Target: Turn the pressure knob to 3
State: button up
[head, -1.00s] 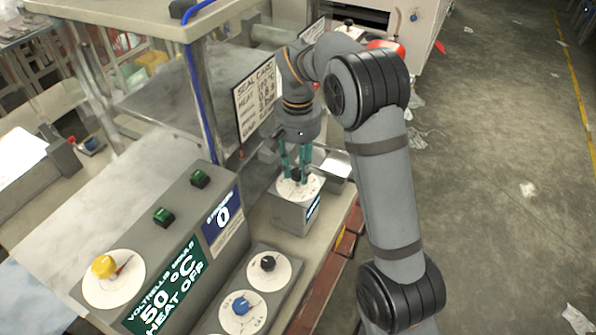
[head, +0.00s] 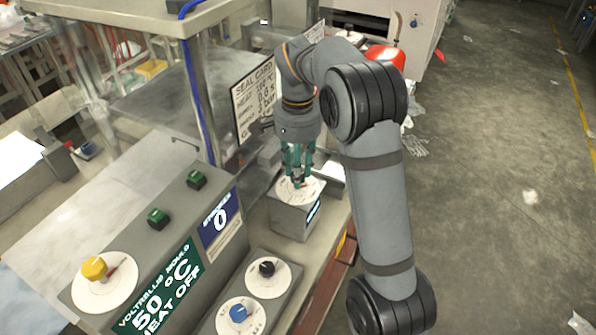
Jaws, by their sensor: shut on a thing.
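The knob under my gripper (head: 299,178) is small and dark. It sits on a white round dial (head: 288,194) on top of a grey box (head: 290,217). My gripper points down with its green fingers closed around this knob. The fingers hide most of the knob, and the dial's numbers are too small to read. The front of the box has a small blue display that I cannot read.
A grey panel in front carries a yellow knob (head: 94,268), green switches (head: 158,218) and a screen reading 50 °C, heat off. A lower box has a black knob (head: 267,268) and a blue knob (head: 239,313). A seal card (head: 253,98) stands behind.

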dwell(0.5)
jog(key=o, duration=1.1)
jog(key=shift+o, duration=0.2)
notch_tip(320, 180, up, 12)
jog(key=shift+f, duration=0.1)
notch_tip(320, 180, down, 12)
jog(key=shift+r, duration=0.1)
dwell(0.6)
